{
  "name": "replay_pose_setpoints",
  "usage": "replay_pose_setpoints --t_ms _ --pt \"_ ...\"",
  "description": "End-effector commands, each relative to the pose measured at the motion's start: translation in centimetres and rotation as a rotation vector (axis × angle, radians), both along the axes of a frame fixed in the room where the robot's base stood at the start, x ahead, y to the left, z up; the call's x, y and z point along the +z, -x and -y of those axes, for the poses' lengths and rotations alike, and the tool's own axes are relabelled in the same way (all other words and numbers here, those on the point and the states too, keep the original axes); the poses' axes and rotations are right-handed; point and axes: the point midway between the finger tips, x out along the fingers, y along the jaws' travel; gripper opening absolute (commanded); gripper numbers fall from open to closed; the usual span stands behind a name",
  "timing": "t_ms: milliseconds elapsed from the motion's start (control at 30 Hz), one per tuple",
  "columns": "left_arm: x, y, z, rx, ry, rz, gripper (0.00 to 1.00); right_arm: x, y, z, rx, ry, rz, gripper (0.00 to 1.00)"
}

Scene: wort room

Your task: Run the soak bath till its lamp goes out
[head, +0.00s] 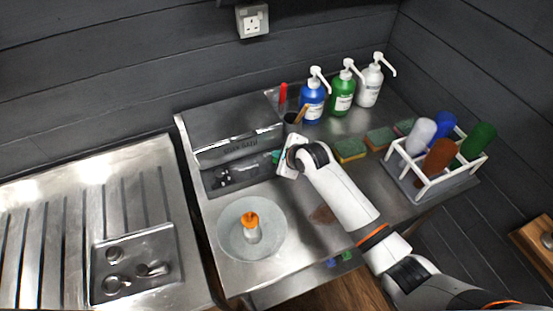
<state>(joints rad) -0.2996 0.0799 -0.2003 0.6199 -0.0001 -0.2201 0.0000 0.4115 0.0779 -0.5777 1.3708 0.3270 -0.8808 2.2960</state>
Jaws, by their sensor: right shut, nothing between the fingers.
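The soak bath (220,117) appears to be the steel box at the back left of the steel bench, with faint lettering on its front edge. Below the lettering is a dark front panel (218,179) with small fittings that are too small to make out. My right gripper (284,161) is at the right end of this front, shut and empty. A small green spot (275,157) shows beside its fingers; I cannot tell whether it is a lit lamp or a button. The wrist hides part of the panel's right end. My left gripper is not in view.
A round grey dish (231,248) with an orange-topped bottle (251,231) stands in front of the panel. Blue (312,103), green (342,96) and white (369,87) pump bottles stand behind. Sponges (349,150) and a white rack (428,182) lie right. A ribbed drainer (85,215) is left.

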Motion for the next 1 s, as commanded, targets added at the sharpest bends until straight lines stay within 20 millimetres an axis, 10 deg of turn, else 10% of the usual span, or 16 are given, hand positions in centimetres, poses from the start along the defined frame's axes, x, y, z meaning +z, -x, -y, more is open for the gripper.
replay_pose_setpoints --t_ms 1000 --pt "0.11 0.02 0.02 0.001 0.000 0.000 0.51 -0.85 0.01 0.00 0.000 0.000 0.000 0.00"
